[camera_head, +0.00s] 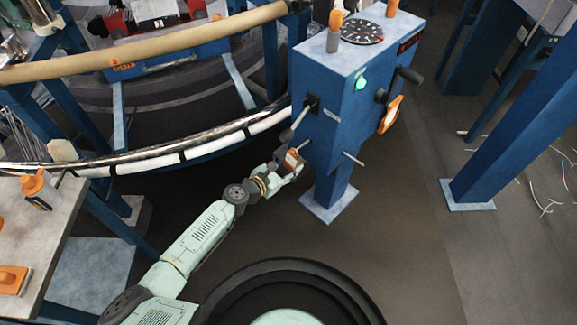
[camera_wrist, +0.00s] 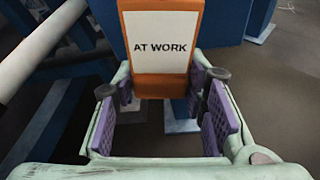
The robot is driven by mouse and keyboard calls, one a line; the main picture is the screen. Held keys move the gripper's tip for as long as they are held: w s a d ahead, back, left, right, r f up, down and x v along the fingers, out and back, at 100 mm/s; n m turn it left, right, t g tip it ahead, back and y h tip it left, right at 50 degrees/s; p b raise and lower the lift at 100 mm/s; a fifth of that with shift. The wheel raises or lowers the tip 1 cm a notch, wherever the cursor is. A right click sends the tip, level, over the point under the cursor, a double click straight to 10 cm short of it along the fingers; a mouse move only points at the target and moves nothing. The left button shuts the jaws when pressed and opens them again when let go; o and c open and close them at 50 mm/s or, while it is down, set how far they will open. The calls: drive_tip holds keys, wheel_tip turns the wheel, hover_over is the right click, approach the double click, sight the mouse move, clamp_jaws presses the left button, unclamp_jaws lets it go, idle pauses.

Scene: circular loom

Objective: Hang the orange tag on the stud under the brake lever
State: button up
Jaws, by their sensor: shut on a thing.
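The orange tag (camera_wrist: 162,83) has a white panel reading "AT WORK" in the wrist view. My gripper (camera_wrist: 167,92) is shut on its lower orange part, between purple pads. In the head view the tag (camera_head: 291,158) is small and upright in my gripper (camera_head: 287,170), close to the left face of the blue control post (camera_head: 325,130). A grey lever (camera_head: 300,117) slopes down from a dark slot there, and looks like the brake lever. A thin pale stud (camera_head: 305,144) shows below it, beside the tag. I cannot tell whether tag and stud touch.
Another pale rod (camera_head: 353,159) sticks out of the post's front lower face. An orange item (camera_head: 391,114) hangs on its right side. The loom's curved rail (camera_head: 180,155) runs at left, and a workbench (camera_head: 45,230) stands front left.

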drive_tip(key=shift+f, duration=0.15)
drive_tip(key=o, duration=1.4)
drive_tip(key=shift+c, duration=0.2)
drive_tip(key=shift+a, duration=0.1)
drive_tip(key=v, duration=0.9)
drive_tip(key=shift+f, duration=0.2)
